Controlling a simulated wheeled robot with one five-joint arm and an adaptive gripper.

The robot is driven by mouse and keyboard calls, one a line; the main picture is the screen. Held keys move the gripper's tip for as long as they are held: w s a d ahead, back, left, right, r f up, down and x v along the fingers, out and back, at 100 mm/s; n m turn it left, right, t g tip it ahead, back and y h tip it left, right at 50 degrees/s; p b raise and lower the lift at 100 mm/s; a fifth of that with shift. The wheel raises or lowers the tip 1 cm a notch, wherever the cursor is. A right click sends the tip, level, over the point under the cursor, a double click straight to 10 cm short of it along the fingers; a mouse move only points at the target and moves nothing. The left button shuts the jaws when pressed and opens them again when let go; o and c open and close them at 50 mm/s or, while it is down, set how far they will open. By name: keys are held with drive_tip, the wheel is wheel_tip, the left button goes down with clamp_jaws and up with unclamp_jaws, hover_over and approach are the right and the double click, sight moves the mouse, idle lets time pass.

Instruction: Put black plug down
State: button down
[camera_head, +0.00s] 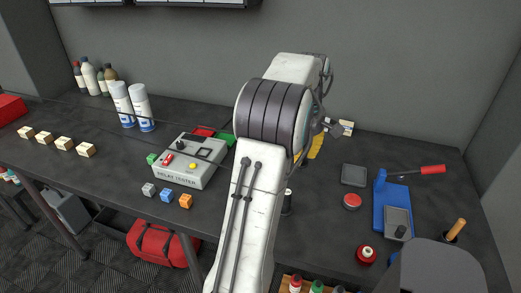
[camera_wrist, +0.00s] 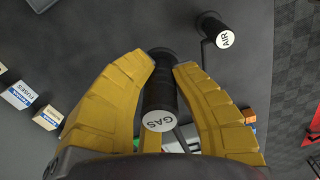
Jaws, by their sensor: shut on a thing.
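In the wrist view, my gripper (camera_wrist: 167,66) has its yellow fingers closed around a black plug (camera_wrist: 160,98) with a white end marked GAS. A second black plug (camera_wrist: 212,28), with a white end marked AIR, stands apart to the upper right on the dark bench. In the head view, my arm hides most of the gripper, and only some yellow of a finger (camera_head: 315,146) shows. The held plug is hidden there. A black cylinder (camera_head: 287,202) stands beside my arm near the front of the bench. Whether the held plug touches the bench is unclear.
The relay tester (camera_head: 187,160) and small coloured cubes (camera_head: 166,195) are left of my arm. A blue tool stand (camera_head: 392,205), a grey tray (camera_head: 354,175) and a red round tin (camera_head: 352,201) are on the right. Several small boxes (camera_wrist: 20,94) show in the wrist view.

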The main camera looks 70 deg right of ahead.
drive_tip(key=shift+s+d+f, duration=0.2)
drive_tip(key=shift+s+d, duration=0.15)
drive_tip(key=shift+d, duration=0.1)
drive_tip(key=s+d+f+p, duration=0.1)
drive_tip(key=d+f, duration=0.1)
drive_tip(key=d, duration=0.1)
drive_tip(key=s+d+f+p, duration=0.1)
drive_tip(key=d+f+p, duration=0.1)
drive_tip(key=d, duration=0.1)
drive_tip(key=s+d+f+p, duration=0.1)
drive_tip(key=d+f, duration=0.1)
drive_tip(key=d, duration=0.2)
drive_tip(key=shift+d+f, duration=0.1)
drive_tip(key=shift+f, duration=0.15)
drive_tip(key=shift+f+p, duration=0.5)
drive_tip(key=shift+f, duration=1.55)
drive_tip(key=c, duration=1.2)
unclamp_jaws()
drive_tip(key=shift+f, duration=0.1)
drive_tip(key=shift+o, duration=0.2)
